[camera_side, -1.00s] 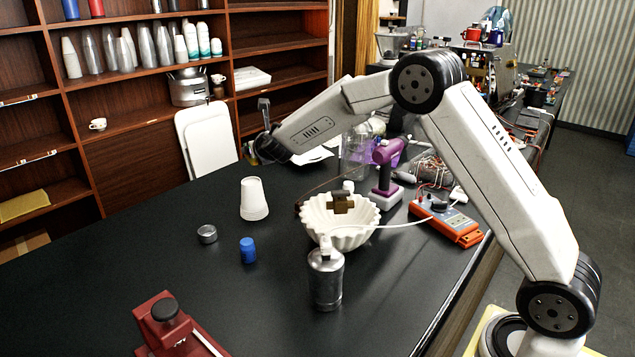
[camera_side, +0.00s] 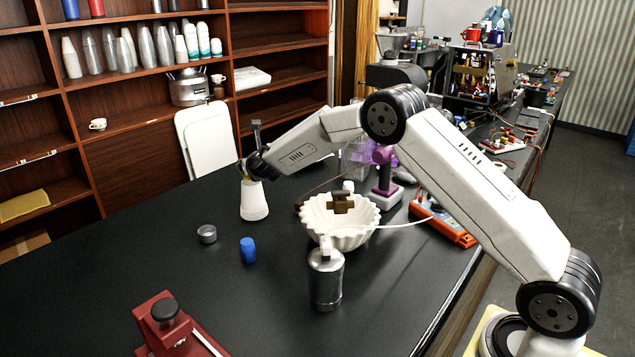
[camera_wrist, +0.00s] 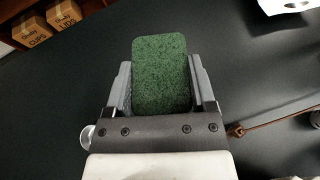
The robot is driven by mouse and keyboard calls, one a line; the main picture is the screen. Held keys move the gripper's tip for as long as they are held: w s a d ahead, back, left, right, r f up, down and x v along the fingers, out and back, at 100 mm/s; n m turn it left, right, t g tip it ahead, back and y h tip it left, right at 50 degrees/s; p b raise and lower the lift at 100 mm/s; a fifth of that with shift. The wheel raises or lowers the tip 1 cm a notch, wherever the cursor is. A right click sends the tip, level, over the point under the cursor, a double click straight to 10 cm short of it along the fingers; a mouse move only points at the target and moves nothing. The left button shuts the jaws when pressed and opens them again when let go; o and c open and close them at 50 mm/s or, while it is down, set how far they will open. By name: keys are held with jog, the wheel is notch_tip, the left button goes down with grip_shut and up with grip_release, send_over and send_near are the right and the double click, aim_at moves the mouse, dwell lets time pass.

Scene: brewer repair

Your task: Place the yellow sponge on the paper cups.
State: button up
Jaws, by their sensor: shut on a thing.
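My gripper (camera_side: 256,165) is shut on the sponge (camera_wrist: 160,75). In the wrist view the sponge's green scouring face shows between the two fingers of my gripper (camera_wrist: 161,82). In the side view the sponge is mostly hidden by my gripper, with only a small yellowish edge at its left. The white paper cups (camera_side: 254,202) stand as an upside-down stack on the dark table. My gripper is right at the top of the stack. I cannot tell whether the sponge touches the cups.
A white fluted bowl (camera_side: 340,235) holding a brown block, a metal canister (camera_side: 326,278), a blue cap (camera_side: 248,250) and a grey round tin (camera_side: 207,234) stand nearby. A purple tool (camera_side: 385,170) is behind the bowl. The table left of the cups is clear.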

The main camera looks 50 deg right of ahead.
jog(key=shift+f, duration=1)
jog(key=shift+f, duration=0.1)
jog(key=o, duration=1.1)
jog(key=shift+v, duration=6.1)
jog(key=shift+d, duration=0.1)
